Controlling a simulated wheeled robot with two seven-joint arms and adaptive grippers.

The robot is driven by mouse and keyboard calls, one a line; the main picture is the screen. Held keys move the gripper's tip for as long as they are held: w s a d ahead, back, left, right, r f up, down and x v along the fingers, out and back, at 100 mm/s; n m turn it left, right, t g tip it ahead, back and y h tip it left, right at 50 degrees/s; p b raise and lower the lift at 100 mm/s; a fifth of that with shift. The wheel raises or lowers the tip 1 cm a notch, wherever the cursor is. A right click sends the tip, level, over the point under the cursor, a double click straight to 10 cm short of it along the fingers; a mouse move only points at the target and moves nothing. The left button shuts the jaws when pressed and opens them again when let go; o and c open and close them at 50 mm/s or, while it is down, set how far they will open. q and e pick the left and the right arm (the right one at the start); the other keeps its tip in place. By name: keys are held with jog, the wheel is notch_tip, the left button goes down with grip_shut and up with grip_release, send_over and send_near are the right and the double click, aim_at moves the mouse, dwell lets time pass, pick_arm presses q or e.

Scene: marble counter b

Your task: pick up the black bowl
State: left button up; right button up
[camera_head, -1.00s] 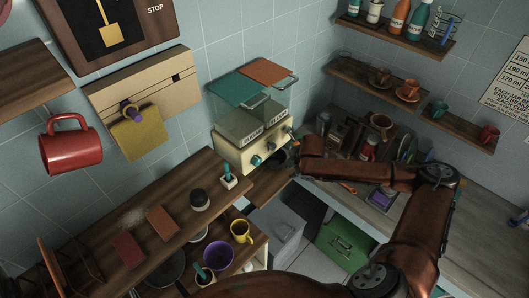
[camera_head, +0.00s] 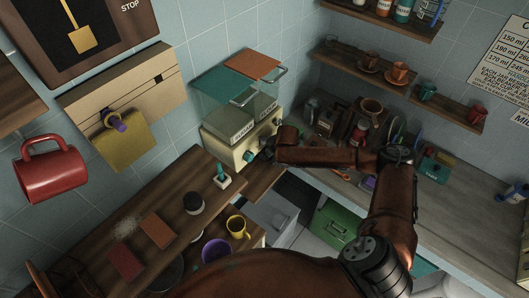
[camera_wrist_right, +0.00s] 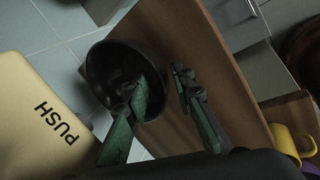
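The black bowl (camera_wrist_right: 108,68) shows in the right wrist view, on the brown wooden counter (camera_wrist_right: 180,30) beside the cream machine marked PUSH (camera_wrist_right: 40,115). My right gripper (camera_wrist_right: 160,80) is open. One green finger reaches over the bowl's inside and the other is outside, over the wood, so the fingers straddle the rim; I cannot tell whether they touch it. In the head view, my right gripper (camera_head: 262,152) is small and dark in front of the cream machine (camera_head: 240,140), and the bowl is mostly hidden there. My left gripper is not in view.
A yellow mug (camera_head: 237,226) and purple bowl (camera_head: 215,252) stand on a lower surface at the front. A small stand with a teal handle (camera_head: 221,180) is near the machine. Wall shelves (camera_head: 400,88) hang above.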

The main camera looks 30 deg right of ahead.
jog(key=shift+w+f, duration=0.1)
jog(key=shift+f, duration=0.3)
grip_shut()
